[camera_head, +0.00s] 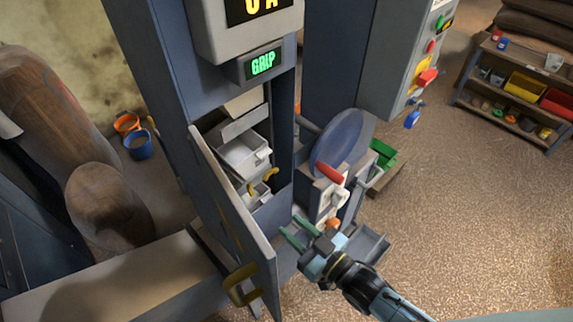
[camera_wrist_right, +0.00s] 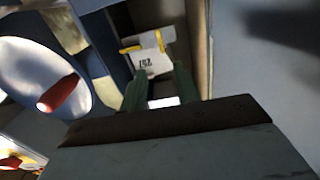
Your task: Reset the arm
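My right arm comes in from the lower right of the head view. Its gripper (camera_head: 297,231) is open, with its two green fingers apart and nothing between them. It is in front of the elevator opening, just left of the small lever panel. In the right wrist view, the open fingers (camera_wrist_right: 160,88) point at a white bucket (camera_wrist_right: 147,58) with yellow handles and a dark printed label inside the shaft. A gap seems to lie between them. In the head view, grey-white buckets (camera_head: 243,154) show in the shaft. My left gripper is out of view.
The elevator door (camera_head: 235,210) stands open, its brass handle (camera_head: 240,285) at the lower end. A blue disc (camera_head: 340,140) and a red-handled lever (camera_head: 331,173) are close beyond my gripper. A control box (camera_head: 405,50) hangs above. The floor at right is clear before a shelf (camera_head: 510,100).

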